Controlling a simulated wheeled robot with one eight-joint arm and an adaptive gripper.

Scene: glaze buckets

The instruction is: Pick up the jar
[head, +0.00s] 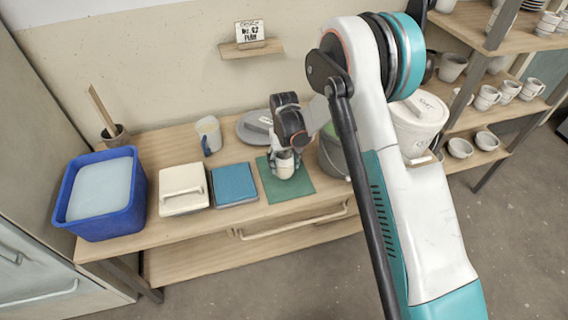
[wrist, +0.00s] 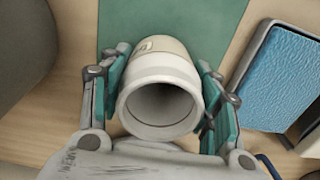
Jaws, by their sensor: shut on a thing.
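The jar (head: 285,168) is small and cream-white, over the green mat (head: 301,187) on the wooden bench. In the wrist view the jar (wrist: 158,101) shows its round open mouth toward the camera and looks empty inside. My gripper (wrist: 160,92) has a teal-padded finger on each side of the jar and is shut on it. My gripper also shows in the head view (head: 285,160), reaching down from above. I cannot tell whether the jar's base touches the mat.
A grey bucket (head: 333,158) stands close right of the mat. A blue sponge (head: 235,183), a cream lidded box (head: 183,187) and a blue tub (head: 76,226) lie to the left. A mug (head: 208,134) and a grey lid (head: 252,127) are behind. A shelf of cups is at right.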

